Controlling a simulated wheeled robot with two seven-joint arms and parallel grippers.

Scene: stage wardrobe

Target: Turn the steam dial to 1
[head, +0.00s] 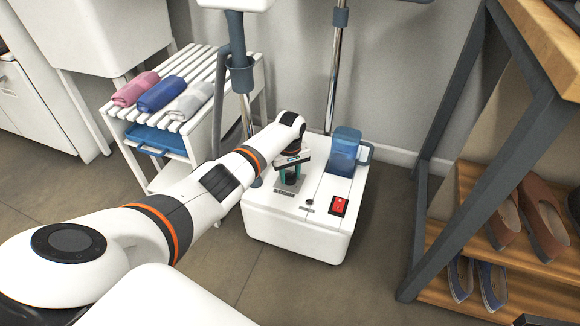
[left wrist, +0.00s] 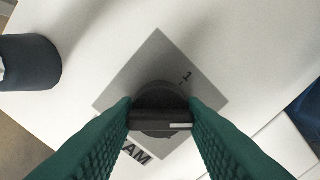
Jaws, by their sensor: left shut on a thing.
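The white steamer base (head: 275,222) stands on the floor in the middle of the head view. My left gripper (head: 290,176) reaches down onto its top from the left. In the left wrist view, its green fingers (left wrist: 160,117) are shut on the sides of the black steam dial (left wrist: 158,96). The dial sits on a grey diamond-shaped plate (left wrist: 157,50) with a "1" printed at the upper right. The letters "AM" show at lower left, the rest hidden by a finger. The dial's white mark points right, below the "1". My right gripper is not in view.
On the base are a red switch (head: 338,206) and a blue tank (head: 344,152). Poles rise behind it. A white slatted rack (head: 190,62) with rolled towels stands at left. A shoe shelf (head: 480,262) with a dark frame stands at right.

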